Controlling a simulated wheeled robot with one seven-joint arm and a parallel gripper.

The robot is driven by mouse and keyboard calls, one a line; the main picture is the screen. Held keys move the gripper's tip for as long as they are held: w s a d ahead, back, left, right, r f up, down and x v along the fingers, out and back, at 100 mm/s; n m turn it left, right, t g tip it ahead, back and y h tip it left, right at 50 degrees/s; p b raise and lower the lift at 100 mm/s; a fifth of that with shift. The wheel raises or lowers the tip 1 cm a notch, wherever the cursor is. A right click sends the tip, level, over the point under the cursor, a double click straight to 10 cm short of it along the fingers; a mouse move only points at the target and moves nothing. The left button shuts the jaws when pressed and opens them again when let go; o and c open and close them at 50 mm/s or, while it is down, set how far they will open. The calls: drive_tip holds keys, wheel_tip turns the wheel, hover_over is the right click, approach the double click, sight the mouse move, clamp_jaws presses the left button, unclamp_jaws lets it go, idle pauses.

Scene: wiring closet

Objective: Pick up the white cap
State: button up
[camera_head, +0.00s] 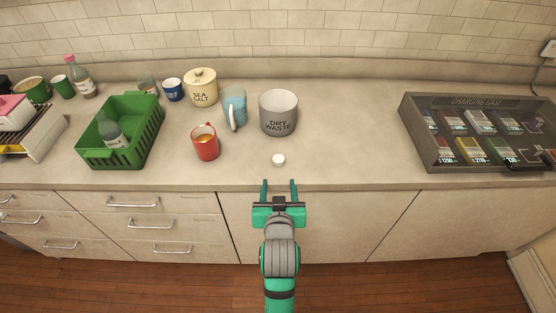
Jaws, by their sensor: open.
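The white cap (278,160) is a small round piece lying on the beige countertop, near its front edge and just in front of the grey dry waste bin. My gripper (279,184) is open, with its two green fingers pointing toward the counter. In the picture the fingertips are just below the cap, one to its left and one to its right. The gap between the fingers is empty, and the cap is not between them. I cannot tell the gripper's exact height above the counter edge.
The dry waste bin (278,113) stands behind the cap. A green basket (155,134) holds a bottle. A charging case (437,155) is at right. Counter between cap and case is clear.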

sight(279, 160)
drive_tip(key=w, duration=0.6)
drive_tip(key=shift+d+f, duration=0.1)
drive_tip(key=shift+d, duration=0.05)
drive_tip(key=shift+x, duration=2.95)
drive_tip(key=shift+a, duration=0.2)
drive_tip(key=shift+d, duration=0.1)
drive_tip(key=c, duration=1)
drive_tip(key=shift+d, duration=0.15)
drive_tip(key=shift+c, duration=0.5)
